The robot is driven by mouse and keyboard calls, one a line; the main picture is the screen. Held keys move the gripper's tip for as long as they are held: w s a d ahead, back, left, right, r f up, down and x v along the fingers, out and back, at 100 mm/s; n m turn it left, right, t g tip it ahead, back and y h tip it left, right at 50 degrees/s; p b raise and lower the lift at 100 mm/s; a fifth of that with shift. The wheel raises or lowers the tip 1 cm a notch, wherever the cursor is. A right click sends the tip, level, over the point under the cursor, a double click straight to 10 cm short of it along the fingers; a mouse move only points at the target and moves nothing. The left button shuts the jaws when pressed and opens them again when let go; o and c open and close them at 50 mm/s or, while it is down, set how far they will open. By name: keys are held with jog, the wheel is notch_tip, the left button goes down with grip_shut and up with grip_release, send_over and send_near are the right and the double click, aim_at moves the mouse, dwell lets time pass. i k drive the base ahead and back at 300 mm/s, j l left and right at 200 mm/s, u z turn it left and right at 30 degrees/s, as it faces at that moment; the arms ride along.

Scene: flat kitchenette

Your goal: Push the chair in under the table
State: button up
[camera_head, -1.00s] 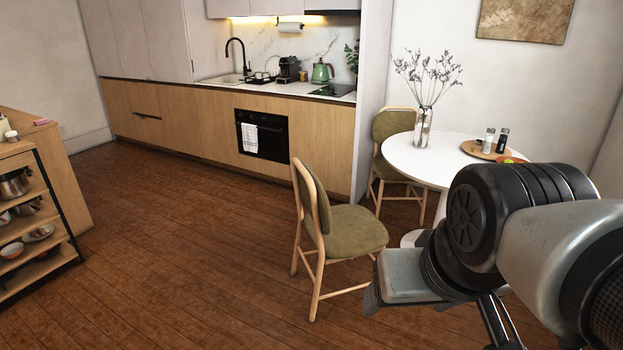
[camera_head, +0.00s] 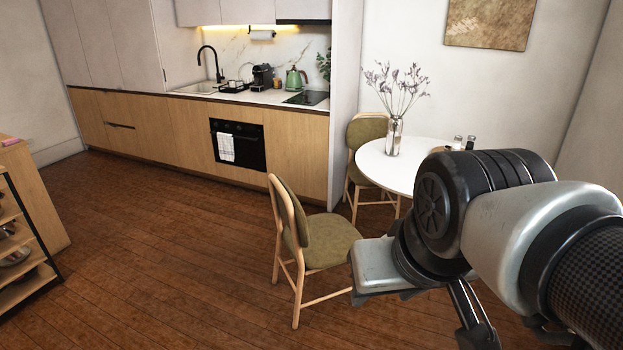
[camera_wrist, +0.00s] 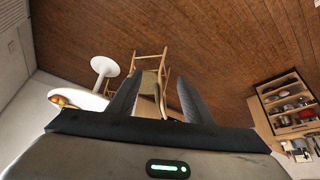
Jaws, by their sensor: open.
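The chair (camera_head: 330,240) has a green seat and back and a pale wooden frame. In the head view it stands left of the round white table (camera_head: 378,166), pulled out from it, with its back to the left. My arm hides much of the table and some of the floor beside the chair. In the wrist view the chair (camera_wrist: 150,76) shows between and beyond the two fingers of my gripper (camera_wrist: 153,88), with the table (camera_wrist: 82,100) to its left. The fingers are apart with nothing held between them.
A second green chair (camera_head: 366,132) stands behind the table, near the wall. A vase of dried flowers (camera_head: 394,138) and shakers (camera_head: 457,143) stand on the table. A shelf unit (camera_head: 28,245) is at the left edge. The wooden floor (camera_head: 170,230) between is clear.

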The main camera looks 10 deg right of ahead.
aim_at(317, 243)
jog(key=i+z, duration=0.2)
jog(key=i, duration=0.25)
jog(key=i+j+z, duration=0.15)
jog(key=i, duration=0.25)
jog(key=i+l+z, duration=0.15)
jog(key=i+l, duration=0.15)
jog(key=l, duration=0.2)
jog(key=i+l+z, duration=0.2)
jog(key=i+l, duration=0.15)
jog(key=l, duration=0.15)
jog(key=i+l, duration=0.1)
jog(key=l, duration=0.2)
jog(key=i+l+z, duration=0.15)
jog(key=l, duration=0.15)
